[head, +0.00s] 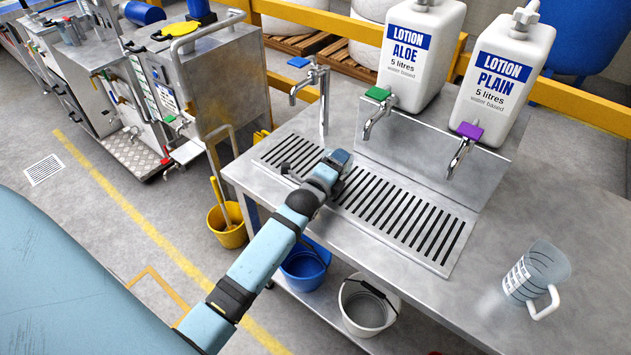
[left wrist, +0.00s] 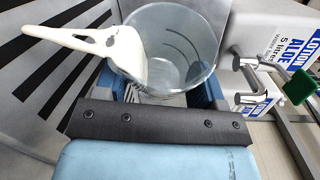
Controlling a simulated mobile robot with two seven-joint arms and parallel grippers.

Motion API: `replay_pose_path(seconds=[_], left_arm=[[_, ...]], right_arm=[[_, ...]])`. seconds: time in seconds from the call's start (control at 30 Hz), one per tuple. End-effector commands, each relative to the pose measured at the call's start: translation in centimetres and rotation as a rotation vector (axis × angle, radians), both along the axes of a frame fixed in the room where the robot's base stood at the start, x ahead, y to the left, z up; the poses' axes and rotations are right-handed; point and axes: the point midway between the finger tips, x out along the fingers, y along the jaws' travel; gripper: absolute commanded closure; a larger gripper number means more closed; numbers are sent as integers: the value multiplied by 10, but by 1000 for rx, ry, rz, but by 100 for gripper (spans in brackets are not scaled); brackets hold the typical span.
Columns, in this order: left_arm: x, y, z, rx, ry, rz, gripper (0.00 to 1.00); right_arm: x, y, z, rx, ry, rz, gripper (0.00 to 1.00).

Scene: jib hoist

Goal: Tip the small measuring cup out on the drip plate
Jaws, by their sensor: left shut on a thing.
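My left gripper (head: 332,168) reaches over the slotted drip plate (head: 440,262) in the head view. In the left wrist view its blue fingers (left wrist: 160,92) are shut on the small measuring cup (left wrist: 185,35), which is clear with dark marks and a long white handle (left wrist: 75,38). I look into the cup's open mouth and see no clear contents. How far it is tilted I cannot tell. The drip plate's dark slots also show in the left wrist view (left wrist: 48,75). In the head view the cup is hidden by the gripper. My right gripper is not in view.
Taps with blue (head: 298,62), green (head: 378,93) and purple (head: 469,130) handles stand behind the plate. Two lotion containers, aloe (head: 420,55) and plain (head: 503,75), stand behind. A larger clear jug (head: 535,270) is on the bench at right. Buckets (head: 368,305) sit below.

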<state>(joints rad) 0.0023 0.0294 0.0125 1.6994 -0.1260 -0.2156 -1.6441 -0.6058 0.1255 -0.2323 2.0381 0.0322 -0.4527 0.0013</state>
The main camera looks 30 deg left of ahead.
Motion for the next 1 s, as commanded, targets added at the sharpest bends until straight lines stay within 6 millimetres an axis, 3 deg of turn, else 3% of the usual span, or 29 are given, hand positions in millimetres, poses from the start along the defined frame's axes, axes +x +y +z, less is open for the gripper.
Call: replay_pose_path(seconds=[0.67, 1.0], left_arm=[[7, 3, -5, -81, -38, 0, 61], [6, 8, -4, -227, -104, 1, 61]], right_arm=[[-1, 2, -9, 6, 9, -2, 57], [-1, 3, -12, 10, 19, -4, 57]])
